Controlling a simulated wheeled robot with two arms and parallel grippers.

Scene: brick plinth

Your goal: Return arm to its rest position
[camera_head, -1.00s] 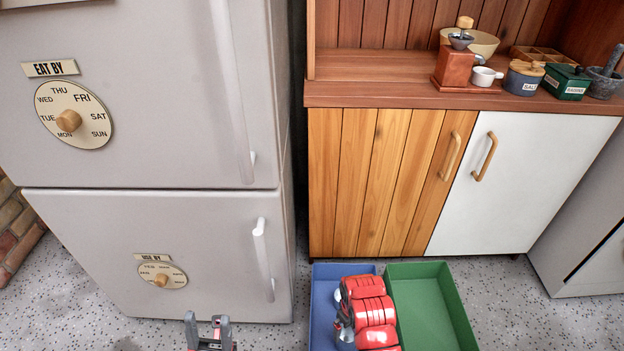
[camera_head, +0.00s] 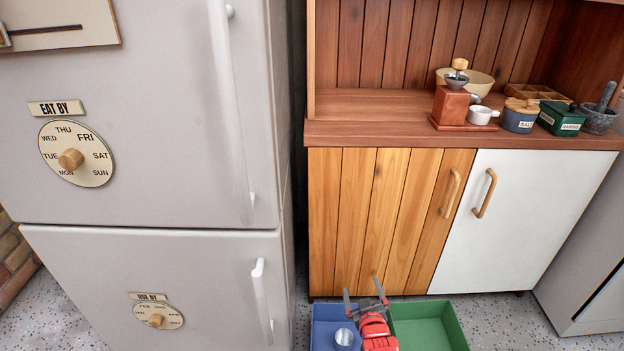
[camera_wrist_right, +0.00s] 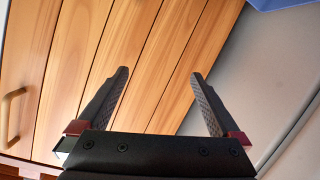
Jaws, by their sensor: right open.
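My right gripper (camera_head: 362,290) is open, with its two dark fingers apart, at the bottom middle of the head view. It overlaps the blue bin in that view, with my red arm behind it. In the right wrist view the right gripper (camera_wrist_right: 159,75) has nothing between its fingers, and wooden cabinet boards lie beyond them. My left gripper is not in view.
A blue bin (camera_head: 322,325) with a silvery round item (camera_head: 344,337) and a green bin (camera_head: 430,325) sit low in front. Behind is a cabinet with a wooden door (camera_head: 385,220) and a white door (camera_head: 520,220). A grey fridge (camera_head: 150,180) stands left.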

